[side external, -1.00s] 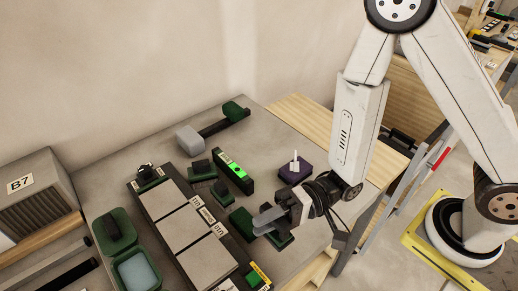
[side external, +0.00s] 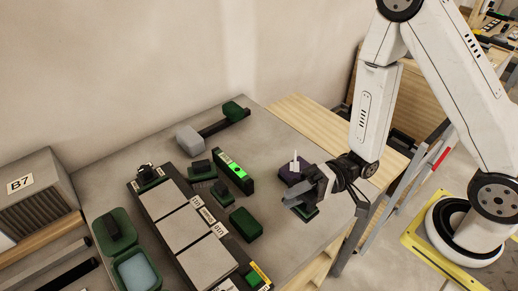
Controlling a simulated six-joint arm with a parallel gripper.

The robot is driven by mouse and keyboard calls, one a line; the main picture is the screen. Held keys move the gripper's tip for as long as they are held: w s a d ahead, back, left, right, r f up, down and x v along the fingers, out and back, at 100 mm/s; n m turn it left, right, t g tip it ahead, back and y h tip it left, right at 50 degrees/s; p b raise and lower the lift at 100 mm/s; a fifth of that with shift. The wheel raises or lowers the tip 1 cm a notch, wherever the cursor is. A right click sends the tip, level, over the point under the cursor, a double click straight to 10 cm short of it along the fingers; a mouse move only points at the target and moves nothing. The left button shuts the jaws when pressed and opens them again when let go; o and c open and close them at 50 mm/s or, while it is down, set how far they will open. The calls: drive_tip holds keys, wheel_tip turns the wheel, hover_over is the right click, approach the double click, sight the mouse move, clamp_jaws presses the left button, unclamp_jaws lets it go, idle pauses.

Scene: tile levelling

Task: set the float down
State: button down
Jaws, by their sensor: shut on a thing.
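My gripper (side external: 308,194) is at the right side of the grey worktop and is shut on the float. Only a dark green edge of the float (side external: 309,213) shows below the fingers; they hide its upper part. It sits low over the worktop or on it; I cannot tell whether it touches.
A dark box with a white upright piece (side external: 295,166) stands close behind my gripper. A green block (side external: 245,224), a level with a bright green window (side external: 234,170) and a row of grey tiles (side external: 182,230) lie to the left. Worktop in front of the gripper is clear.

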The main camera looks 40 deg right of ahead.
sight(305, 202)
drive_tip(key=shift+s+d+f, duration=0.1)
drive_tip(key=shift+d, duration=0.75)
drive_tip(key=shift+s+d+f, duration=0.1)
drive_tip(key=shift+d, duration=0.75)
drive_tip(key=shift+f, duration=2)
drive_tip(key=shift+f, duration=2)
drive_tip(key=shift+f, duration=0.1)
drive_tip(key=shift+c, duration=2.4)
unclamp_jaws()
drive_tip(key=shift+s+d, duration=0.35)
drive_tip(key=shift+d, duration=1.6)
drive_tip(key=shift+s+d, duration=0.4)
drive_tip(key=shift+d, duration=1.55)
drive_tip(key=shift+s+d, duration=0.35)
drive_tip(key=shift+d, duration=1.6)
